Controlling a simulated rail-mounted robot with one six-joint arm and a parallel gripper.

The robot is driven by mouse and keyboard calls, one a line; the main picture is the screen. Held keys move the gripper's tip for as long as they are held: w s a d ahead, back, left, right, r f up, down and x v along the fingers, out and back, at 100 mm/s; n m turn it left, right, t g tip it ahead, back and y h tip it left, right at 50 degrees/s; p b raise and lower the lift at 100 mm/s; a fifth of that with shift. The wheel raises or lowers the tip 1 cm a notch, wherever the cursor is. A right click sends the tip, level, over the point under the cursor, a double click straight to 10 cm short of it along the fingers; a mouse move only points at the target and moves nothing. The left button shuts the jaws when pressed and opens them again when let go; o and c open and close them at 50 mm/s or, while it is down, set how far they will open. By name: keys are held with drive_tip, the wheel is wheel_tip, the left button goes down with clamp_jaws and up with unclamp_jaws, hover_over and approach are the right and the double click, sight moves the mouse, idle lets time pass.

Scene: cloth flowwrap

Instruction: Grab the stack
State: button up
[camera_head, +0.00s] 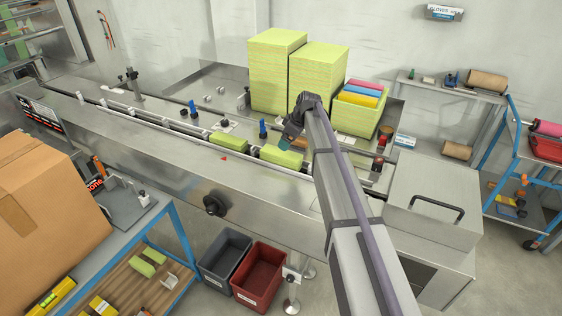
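My gripper (288,139) is at the end of my arm, over the conveyor, close to a small yellow-green stack (281,157). Whether it touches the stack, and whether its fingers are open or shut, cannot be made out. A second small yellow-green stack (229,142) lies on the conveyor to the left. Two tall yellow-green striped stacks (276,72) (309,75) stand behind the conveyor. To their right is a yellow-green striped bin or stack (355,118) with pink, yellow and blue folded cloths (361,94) on top.
The steel conveyor (150,130) runs along the back, with blue-topped fittings (262,130) close left of my gripper. A large cardboard box (45,205) stands front left. Grey (224,252) and red (260,275) bins sit on the floor. A steel cover with a black handle (437,207) is at right.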

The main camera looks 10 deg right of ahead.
sight(282, 152)
drive_tip(key=b+x, duration=0.2)
drive_tip(key=x, duration=0.2)
drive_tip(key=shift+f, duration=0.15)
drive_tip(key=b+x, duration=0.4)
drive_tip(key=b, duration=0.1)
drive_tip(key=shift+f, duration=0.4)
drive_tip(key=shift+a+f, duration=0.1)
drive_tip(key=shift+r, duration=0.25)
drive_tip(key=c, duration=1)
